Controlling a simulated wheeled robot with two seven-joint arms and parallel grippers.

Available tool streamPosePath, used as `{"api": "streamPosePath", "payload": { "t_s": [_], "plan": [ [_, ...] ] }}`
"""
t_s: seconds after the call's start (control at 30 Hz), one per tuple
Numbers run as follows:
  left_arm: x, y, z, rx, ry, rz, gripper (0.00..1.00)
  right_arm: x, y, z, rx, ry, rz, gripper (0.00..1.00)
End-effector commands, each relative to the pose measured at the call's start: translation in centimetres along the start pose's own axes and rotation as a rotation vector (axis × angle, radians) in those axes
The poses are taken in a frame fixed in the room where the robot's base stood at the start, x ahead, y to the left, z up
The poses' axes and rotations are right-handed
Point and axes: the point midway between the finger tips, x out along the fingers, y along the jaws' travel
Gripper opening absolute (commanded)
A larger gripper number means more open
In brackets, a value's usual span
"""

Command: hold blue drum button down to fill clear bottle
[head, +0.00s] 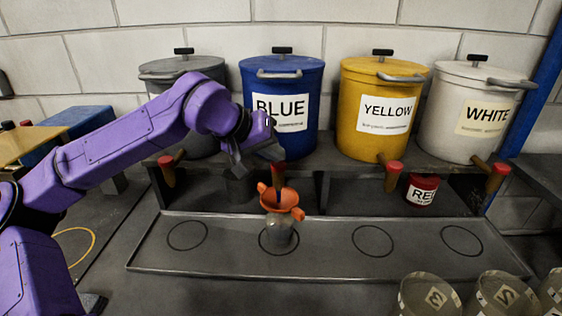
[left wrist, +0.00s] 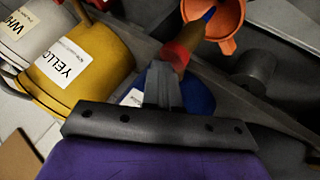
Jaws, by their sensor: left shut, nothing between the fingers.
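The blue drum (head: 283,100), labelled BLUE, stands on the shelf; its spigot has a red button (head: 278,172). My left gripper (head: 266,158) is shut and empty at this button, its fingertips against or just beside it; I cannot tell if it is pressed. In the left wrist view, the shut fingers (left wrist: 163,85) overlap the edge of the red button (left wrist: 177,56). A thin blue streak (head: 279,198) shows between spigot and orange funnel (head: 281,203). The funnel sits in the clear bottle (head: 279,233), upright on a tray circle. The bottle's fill level is unclear. My right gripper is out of view.
Grey (head: 183,85), yellow (head: 378,105) and white (head: 472,115) drums flank the blue one, each with a red-buttoned spigot. The tray (head: 340,267) has other empty circles. Several labelled containers (head: 429,296) stand at front right.

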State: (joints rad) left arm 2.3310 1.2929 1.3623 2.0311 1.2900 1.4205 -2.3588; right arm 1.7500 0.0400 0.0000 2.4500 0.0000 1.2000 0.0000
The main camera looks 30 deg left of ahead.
Motion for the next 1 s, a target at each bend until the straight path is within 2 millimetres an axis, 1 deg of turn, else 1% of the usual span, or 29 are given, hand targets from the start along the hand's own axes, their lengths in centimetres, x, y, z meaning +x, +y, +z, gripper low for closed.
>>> {"api": "streamPosePath", "payload": {
  "t_s": [0.83, 1.0],
  "plan": [
    [0.06, -0.04, 0.05, -0.001, -0.002, -0.001, 0.00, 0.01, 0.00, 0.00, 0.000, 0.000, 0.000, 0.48],
    [-0.30, 0.22, -0.22, 0.000, -0.001, -0.001, 0.00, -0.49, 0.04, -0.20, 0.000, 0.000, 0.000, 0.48]
  ]
}}
